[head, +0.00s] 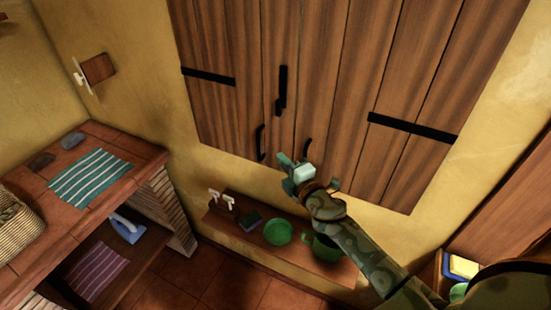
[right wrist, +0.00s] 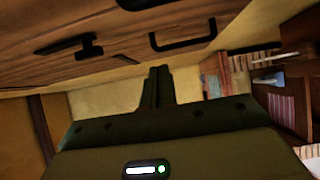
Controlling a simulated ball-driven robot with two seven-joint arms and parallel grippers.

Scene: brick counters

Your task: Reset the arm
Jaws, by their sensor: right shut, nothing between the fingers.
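My right arm comes in from the lower right in the head view. Its gripper (head: 284,160) is raised in front of the lower edge of the wooden cupboard (head: 320,80), near the black handles. In the right wrist view the fingers (right wrist: 158,86) are together and hold nothing. The cupboard's black handle (right wrist: 183,40) shows above them there. From these views I cannot tell whether the gripper touches the cupboard. My left gripper is out of view.
Below the cupboard, a narrow shelf (head: 222,221) holds a green bowl (head: 278,232) and a green pot (head: 322,247), partly behind my arm. At left, a tiled counter (head: 120,138) has a striped cloth (head: 90,178) and a woven basket (head: 15,223). The floor between is clear.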

